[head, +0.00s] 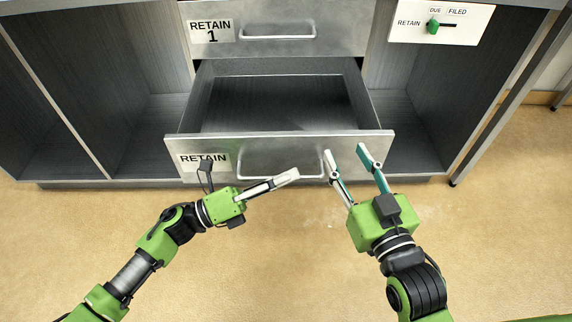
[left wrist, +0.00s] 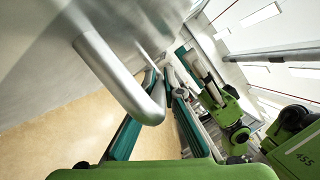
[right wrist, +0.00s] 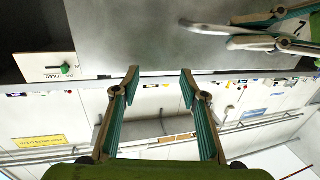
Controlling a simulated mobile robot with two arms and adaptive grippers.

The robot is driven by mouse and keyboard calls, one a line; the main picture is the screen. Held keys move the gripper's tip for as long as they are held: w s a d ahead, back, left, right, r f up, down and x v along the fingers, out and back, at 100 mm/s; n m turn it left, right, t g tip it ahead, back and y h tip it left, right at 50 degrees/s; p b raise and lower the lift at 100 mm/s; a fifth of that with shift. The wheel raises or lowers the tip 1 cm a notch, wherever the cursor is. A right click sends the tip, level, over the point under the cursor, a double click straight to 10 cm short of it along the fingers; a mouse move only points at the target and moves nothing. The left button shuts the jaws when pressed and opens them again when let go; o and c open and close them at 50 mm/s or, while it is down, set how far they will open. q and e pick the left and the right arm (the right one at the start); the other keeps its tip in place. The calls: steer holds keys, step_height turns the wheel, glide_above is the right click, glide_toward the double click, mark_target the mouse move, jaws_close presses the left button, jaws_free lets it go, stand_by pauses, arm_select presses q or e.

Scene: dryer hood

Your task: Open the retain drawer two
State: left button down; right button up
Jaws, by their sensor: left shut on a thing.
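Retain drawer two (head: 374,148) is the lower grey drawer in the head view, pulled out with its empty interior showing. Its label (head: 192,161) reads RETAIN; my left arm hides the number. My left gripper (head: 290,175) is shut on the drawer's bar handle (head: 239,163); the handle also looms close in the left wrist view (left wrist: 118,78). My right gripper (head: 344,152) is open and empty, its fingertips at the right part of the drawer front. The right wrist view shows its two fingers (right wrist: 160,80) apart, with the handle to their upper right.
The drawer marked RETAIN 1 (head: 350,28) is shut above. A sign (head: 441,22) with a green slider (head: 433,27) is at the upper right. Open cabinet bays flank the drawers, and a metal leg (head: 500,95) stands at the right. The floor in front is clear.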

arm_select(q)
steer(key=shift+s, duration=0.4)
arm_select(e)
steer(key=shift+s+d+f+g, duration=0.15)
steer(key=shift+f+g, duration=0.15)
steer(key=shift+f, duration=0.4)
arm_select(q)
steer(key=c, duration=2.2)
jaws_free()
steer(key=shift+o, duration=0.2)
steer(key=v, duration=1.2)
steer(key=shift+f, duration=0.15)
steer(key=shift+s, duration=0.1)
